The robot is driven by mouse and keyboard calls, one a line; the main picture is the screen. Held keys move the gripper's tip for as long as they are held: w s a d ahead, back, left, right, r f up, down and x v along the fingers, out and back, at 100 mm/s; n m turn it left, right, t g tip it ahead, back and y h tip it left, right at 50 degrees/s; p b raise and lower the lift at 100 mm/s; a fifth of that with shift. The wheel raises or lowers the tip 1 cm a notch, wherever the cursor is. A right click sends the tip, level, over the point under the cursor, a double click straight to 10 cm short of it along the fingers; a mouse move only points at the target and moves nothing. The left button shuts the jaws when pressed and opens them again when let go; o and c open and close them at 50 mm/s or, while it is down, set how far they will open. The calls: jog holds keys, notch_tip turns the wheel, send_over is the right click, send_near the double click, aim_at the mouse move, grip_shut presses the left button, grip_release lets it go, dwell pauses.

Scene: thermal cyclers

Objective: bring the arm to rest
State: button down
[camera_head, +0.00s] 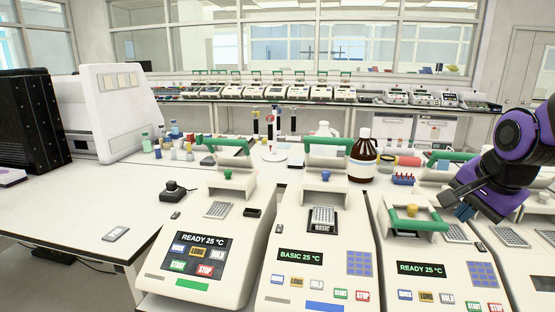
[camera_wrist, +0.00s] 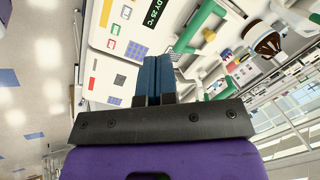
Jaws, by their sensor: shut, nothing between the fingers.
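My gripper (camera_head: 462,211) hangs at the right of the head view, at the end of my purple and black arm. It is beside the green handle of the right-hand thermal cycler (camera_head: 420,270), whose screen reads READY 25 °C. In the wrist view, the two blue fingers of my gripper (camera_wrist: 154,66) are together with nothing between them. I cannot tell the exact gap between the fingers and the machine.
A middle cycler (camera_head: 300,276) reads BASIC 25 °C, and a left cycler (camera_head: 200,285) reads READY 25 °C. The white bench (camera_head: 60,220) has free room at left.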

jog(key=s+a+r+n, duration=0.2)
jog(key=s+r+n, duration=0.1)
jog(key=s+n, duration=0.3)
jog(key=s+a+r+n, duration=0.2)
jog(key=s+r+n, duration=0.1)
jog(key=s+n, duration=0.3)
jog(key=shift+s+a+r, duration=0.25)
jog(key=shift+s, duration=0.3)
